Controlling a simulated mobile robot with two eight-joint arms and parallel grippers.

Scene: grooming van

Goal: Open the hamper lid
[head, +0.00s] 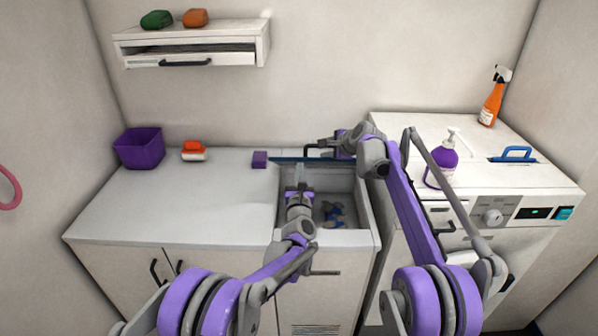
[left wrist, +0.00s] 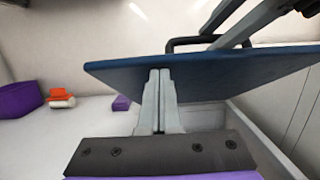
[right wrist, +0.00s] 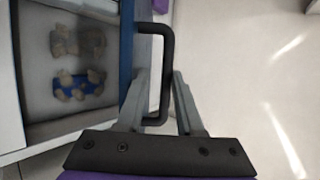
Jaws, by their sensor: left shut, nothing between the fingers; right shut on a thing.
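The hamper lid is a dark blue panel; it shows nearly edge-on at the back of the hamper (head: 372,222) in the head view, and broadly in the left wrist view (left wrist: 225,75). It stands raised, and the hamper is open below it. My right gripper (head: 322,146) is shut on the lid's black handle (right wrist: 168,60). My left gripper (left wrist: 159,75) is shut and empty, its fingertips at the lid's panel; I cannot tell if they touch. Inside the hamper lie blue and tan items (right wrist: 78,85).
The counter (head: 180,200) on the left holds a purple bin (head: 140,148), a red-and-white brush (head: 193,151) and a purple block (head: 259,159). On the right, a washer top holds a purple pump bottle (head: 442,160) and an orange spray bottle (head: 491,103). A shelf (head: 190,45) hangs above.

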